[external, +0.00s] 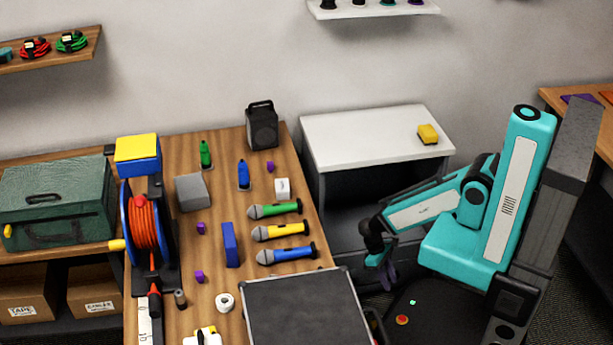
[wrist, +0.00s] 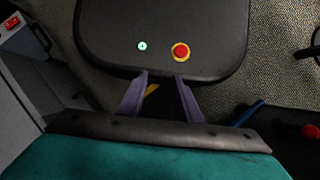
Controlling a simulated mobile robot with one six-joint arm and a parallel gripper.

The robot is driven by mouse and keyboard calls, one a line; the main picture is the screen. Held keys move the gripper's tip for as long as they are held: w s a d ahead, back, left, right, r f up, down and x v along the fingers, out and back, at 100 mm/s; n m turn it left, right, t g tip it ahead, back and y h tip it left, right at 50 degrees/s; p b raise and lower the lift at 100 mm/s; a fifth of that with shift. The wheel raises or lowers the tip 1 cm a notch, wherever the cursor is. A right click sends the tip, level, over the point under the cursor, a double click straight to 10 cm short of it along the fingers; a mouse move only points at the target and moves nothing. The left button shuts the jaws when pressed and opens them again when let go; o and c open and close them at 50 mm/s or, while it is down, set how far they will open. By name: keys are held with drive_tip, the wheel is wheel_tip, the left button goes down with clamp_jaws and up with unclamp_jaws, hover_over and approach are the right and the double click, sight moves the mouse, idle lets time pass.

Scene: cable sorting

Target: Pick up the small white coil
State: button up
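A small white ring-shaped roll (external: 224,302), which looks like the white coil, lies on the wooden table (external: 262,190) in the external view, left of the black-topped case. My gripper (external: 384,277) hangs off the right side of the table, low beside my base and well apart from the roll. In the wrist view my gripper (wrist: 162,76) shows two purple fingers spread apart with nothing between them. The roll does not show in the wrist view.
A black-topped case (external: 305,310) stands between the roll and my gripper. A white cabinet (external: 370,135) stands behind.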

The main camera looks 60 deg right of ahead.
idle(0.3)
drive_tip(key=o, duration=0.7)
drive_tip(key=shift+o, duration=0.2)
